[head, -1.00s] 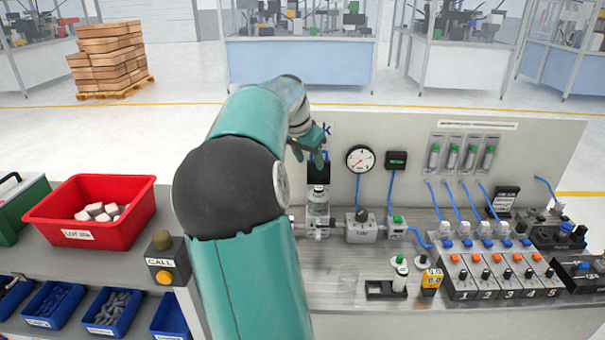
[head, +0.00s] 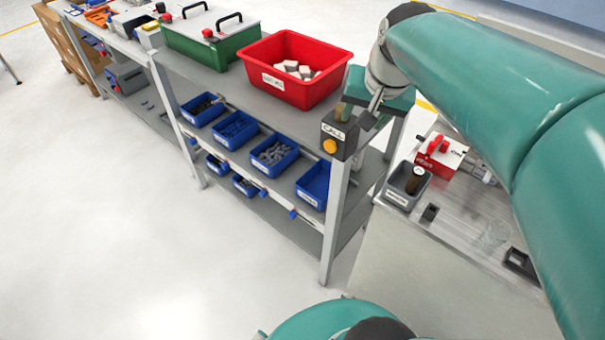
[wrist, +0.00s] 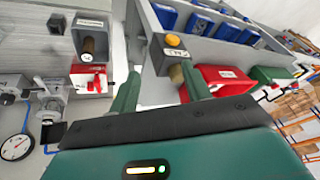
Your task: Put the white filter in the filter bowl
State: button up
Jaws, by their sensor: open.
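My gripper (wrist: 158,78) is open, with nothing between its fingers in the wrist view. In the head view my gripper (head: 374,108) is at the right of the red bin, near the call box. I cannot make out the white filter in either current view. A grey bin (head: 398,196) holds a dark brown cylinder (head: 415,180).
The call box (head: 339,137) with a yellow button stands on the shelf corner. The red bin (head: 270,85) holds white pieces, beside a green case (head: 205,50). A red lockout box (head: 437,160) is on the bench. Open floor (head: 120,220) lies at left.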

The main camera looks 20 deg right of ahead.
jog(key=s+a+f+n, duration=0.2)
jog(key=s+a+n, duration=0.1)
jog(key=a, duration=0.4)
jog(key=s+a+f+n+t, duration=0.1)
jog(key=s+a+n, duration=0.3)
jog(key=a, duration=0.4)
jog(key=shift+s+a+f+y, duration=0.15)
jog(key=shift+s+f+y, duration=0.3)
jog(key=shift+f, duration=0.15)
jog(key=shift+c, duration=1.3)
jog(key=shift+s, duration=0.1)
